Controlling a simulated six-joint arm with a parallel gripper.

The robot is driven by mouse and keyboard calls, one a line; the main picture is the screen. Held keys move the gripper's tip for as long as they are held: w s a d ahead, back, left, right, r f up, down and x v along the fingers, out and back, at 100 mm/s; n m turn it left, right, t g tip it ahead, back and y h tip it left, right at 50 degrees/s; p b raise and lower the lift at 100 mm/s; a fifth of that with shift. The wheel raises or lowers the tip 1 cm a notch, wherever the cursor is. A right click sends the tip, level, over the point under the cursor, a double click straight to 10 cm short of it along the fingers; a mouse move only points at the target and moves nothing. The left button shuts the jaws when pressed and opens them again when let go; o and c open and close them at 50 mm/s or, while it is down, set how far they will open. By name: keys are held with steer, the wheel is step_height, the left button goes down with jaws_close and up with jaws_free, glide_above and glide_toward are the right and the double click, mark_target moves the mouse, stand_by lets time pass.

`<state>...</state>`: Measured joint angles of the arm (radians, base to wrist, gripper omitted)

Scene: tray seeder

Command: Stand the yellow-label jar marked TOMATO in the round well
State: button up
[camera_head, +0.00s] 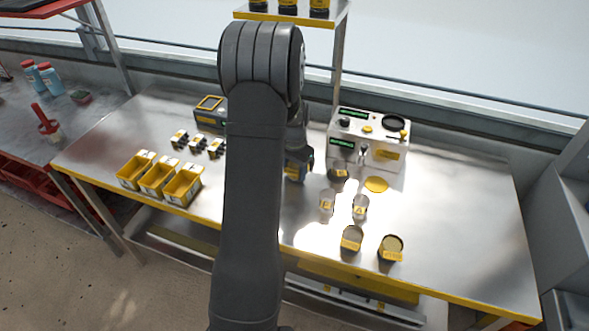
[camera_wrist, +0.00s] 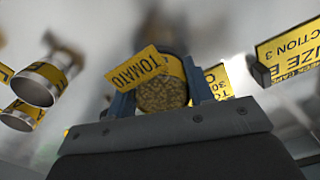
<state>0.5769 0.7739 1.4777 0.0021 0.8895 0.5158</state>
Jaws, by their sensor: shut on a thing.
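My gripper (camera_wrist: 160,88) is shut on the TOMATO jar (camera_wrist: 163,97) in the wrist view, with a blue-grey finger on each side. The jar's yellow TOMATO label (camera_wrist: 141,68) is legible, and grainy brown contents show. In the head view my gripper (camera_head: 298,166) is above the table, left of the white machine, mostly hidden by my arm; a bit of yellow shows there. A dark round opening (camera_head: 393,122) on top of the white machine (camera_head: 390,155) looks like the round well. It appears empty, and the gripper is apart from it.
Yellow bins (camera_head: 183,187) are at left. The table's right side (camera_head: 465,215) is clear.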

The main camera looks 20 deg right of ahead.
steer(key=o, duration=1.1)
steer(key=shift+f, duration=0.1)
steer(key=shift+c, duration=0.2)
steer(key=shift+o, duration=0.2)
step_height(320, 180, up, 12)
steer(key=shift+r, duration=0.2)
